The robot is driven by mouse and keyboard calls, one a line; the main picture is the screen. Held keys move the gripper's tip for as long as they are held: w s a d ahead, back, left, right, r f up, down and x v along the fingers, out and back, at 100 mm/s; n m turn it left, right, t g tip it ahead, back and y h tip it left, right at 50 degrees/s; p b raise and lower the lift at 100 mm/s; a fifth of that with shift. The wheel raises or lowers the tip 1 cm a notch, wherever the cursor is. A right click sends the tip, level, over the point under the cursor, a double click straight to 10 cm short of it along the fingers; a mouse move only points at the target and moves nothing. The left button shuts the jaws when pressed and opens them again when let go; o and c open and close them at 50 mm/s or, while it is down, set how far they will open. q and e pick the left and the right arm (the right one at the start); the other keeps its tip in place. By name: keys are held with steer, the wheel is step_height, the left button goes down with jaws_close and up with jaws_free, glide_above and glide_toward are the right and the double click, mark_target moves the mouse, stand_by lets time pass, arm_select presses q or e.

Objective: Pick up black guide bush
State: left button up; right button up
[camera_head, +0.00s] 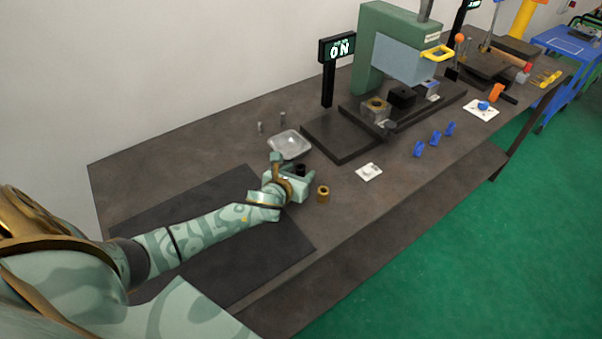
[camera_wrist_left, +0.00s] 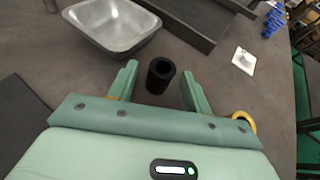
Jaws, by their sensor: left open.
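The black guide bush (camera_wrist_left: 160,75) stands upright on the table between the two open fingers of my left gripper (camera_wrist_left: 158,85) in the left wrist view. There is a visible gap on each side of it. In the head view the bush (camera_head: 300,169) shows as a dark cylinder at my left gripper (camera_head: 293,180), partly hidden by the fingers. A brass-coloured bush (camera_head: 323,194) stands just right of the gripper; in the left wrist view it (camera_wrist_left: 243,122) is partly hidden behind the gripper body. My right gripper is not in view.
A silver tray (camera_head: 289,144) lies just behind the gripper. A dark base plate (camera_head: 341,138) with a green press (camera_head: 384,45) is beyond it. A white plate (camera_head: 369,172) and several blue clips (camera_head: 434,138) lie to the right. A dark mat (camera_head: 205,235) lies under my arm.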

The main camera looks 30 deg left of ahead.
arm_select(q)
steer(key=shift+s, duration=0.1)
steer(key=shift+c, duration=0.6)
jaws_close()
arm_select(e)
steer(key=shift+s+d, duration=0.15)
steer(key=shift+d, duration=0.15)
arm_select(q)
steer(key=shift+r, duration=0.2)
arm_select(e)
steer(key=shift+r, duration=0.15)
